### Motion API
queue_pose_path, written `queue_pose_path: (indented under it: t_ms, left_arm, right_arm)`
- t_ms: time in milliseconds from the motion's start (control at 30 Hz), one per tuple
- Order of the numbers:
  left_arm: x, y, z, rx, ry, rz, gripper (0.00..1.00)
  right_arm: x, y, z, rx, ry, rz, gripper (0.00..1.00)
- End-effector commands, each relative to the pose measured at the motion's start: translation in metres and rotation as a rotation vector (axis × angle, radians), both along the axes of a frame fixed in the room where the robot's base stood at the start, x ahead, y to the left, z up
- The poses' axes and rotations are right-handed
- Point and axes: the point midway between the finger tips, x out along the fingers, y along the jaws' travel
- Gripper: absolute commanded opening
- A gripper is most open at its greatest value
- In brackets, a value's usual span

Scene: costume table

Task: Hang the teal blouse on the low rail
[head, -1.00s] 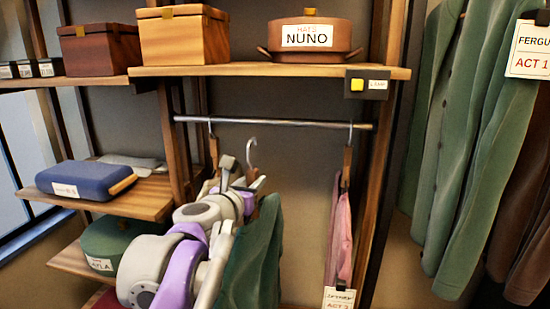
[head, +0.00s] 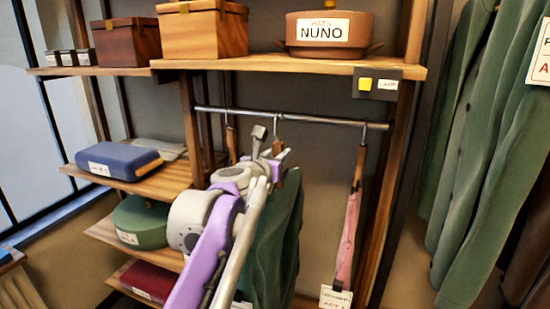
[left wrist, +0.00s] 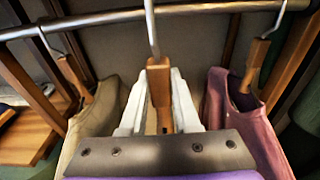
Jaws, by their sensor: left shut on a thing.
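The teal blouse (head: 283,240) hangs from a wooden hanger (left wrist: 159,95) with a metal hook. My left gripper (head: 270,158) is shut on the hanger's wooden neck. In the left wrist view the neck stands between the pale fingers (left wrist: 158,76). The low rail (head: 320,119) is a metal bar under the shelf. The hook (head: 277,124) overlaps the rail in the head view, and it crosses the rail in the left wrist view with its top out of frame. I cannot tell whether it rests on the rail. My arm hides part of the blouse. My right gripper is not in view.
A beige garment (left wrist: 95,120) hangs on the rail to the left, and a pink garment (head: 346,235) to the right, with a gap between them. The shelf (head: 300,67) above carries boxes. Side shelves at left hold a blue case (head: 118,160) and a green round box (head: 142,222).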

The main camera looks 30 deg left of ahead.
Motion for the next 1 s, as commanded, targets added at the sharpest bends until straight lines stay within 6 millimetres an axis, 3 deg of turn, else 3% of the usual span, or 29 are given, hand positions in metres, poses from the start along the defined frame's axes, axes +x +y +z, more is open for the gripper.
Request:
queue_pose_path:
  t_ms: [1000]
  left_arm:
    - [0.08, 0.019, 0.0, 0.0, 0.0, -0.001, 0.0]
  right_arm:
    - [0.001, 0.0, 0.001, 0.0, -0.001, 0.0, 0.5]
